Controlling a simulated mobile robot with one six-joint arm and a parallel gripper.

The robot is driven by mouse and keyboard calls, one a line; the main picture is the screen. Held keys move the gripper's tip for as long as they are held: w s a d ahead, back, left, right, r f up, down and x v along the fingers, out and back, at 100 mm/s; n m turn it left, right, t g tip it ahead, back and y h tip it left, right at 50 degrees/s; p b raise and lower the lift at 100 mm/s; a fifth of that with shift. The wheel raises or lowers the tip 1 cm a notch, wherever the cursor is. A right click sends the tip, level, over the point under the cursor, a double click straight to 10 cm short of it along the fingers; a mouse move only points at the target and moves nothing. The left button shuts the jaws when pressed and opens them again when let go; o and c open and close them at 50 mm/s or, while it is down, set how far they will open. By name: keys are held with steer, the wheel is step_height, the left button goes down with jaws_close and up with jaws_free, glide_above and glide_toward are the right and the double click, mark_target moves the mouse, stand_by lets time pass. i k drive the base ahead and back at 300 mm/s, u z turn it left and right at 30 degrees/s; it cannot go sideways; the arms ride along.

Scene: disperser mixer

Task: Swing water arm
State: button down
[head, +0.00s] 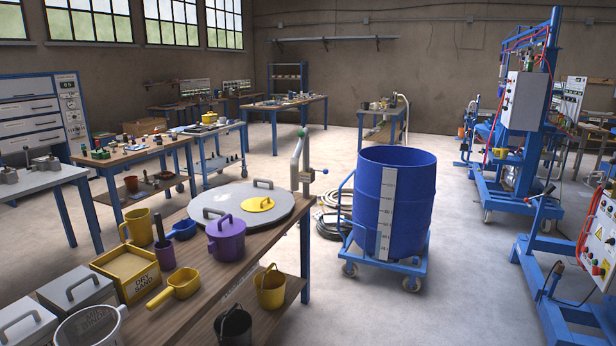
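What looks like the water arm (297,160) is a pale grey pipe at the far right corner of the near wooden table. It stands upright, has a green cap at its top, and a small valve with a blue handle (323,171) sits to its right. A blue drum (412,205) with a white scale strip stands on a blue wheeled dolly (383,262) to the right of the pipe. My gripper is not in view.
The near table holds the grey lid (225,203), a purple pot (226,240), yellow scoops, jugs and a sand box (130,270). Blue machine frames (510,130) stand at right. The floor between dolly and machines is clear.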

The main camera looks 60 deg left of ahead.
mark_target(295, 160)
steer(key=u, duration=0.1)
steer(key=i, duration=0.9)
steer(key=u, duration=0.4)
steer(key=k, duration=0.2)
steer(key=u, duration=2.7)
steer(key=k, duration=0.2)
steer(key=u, duration=1.1)
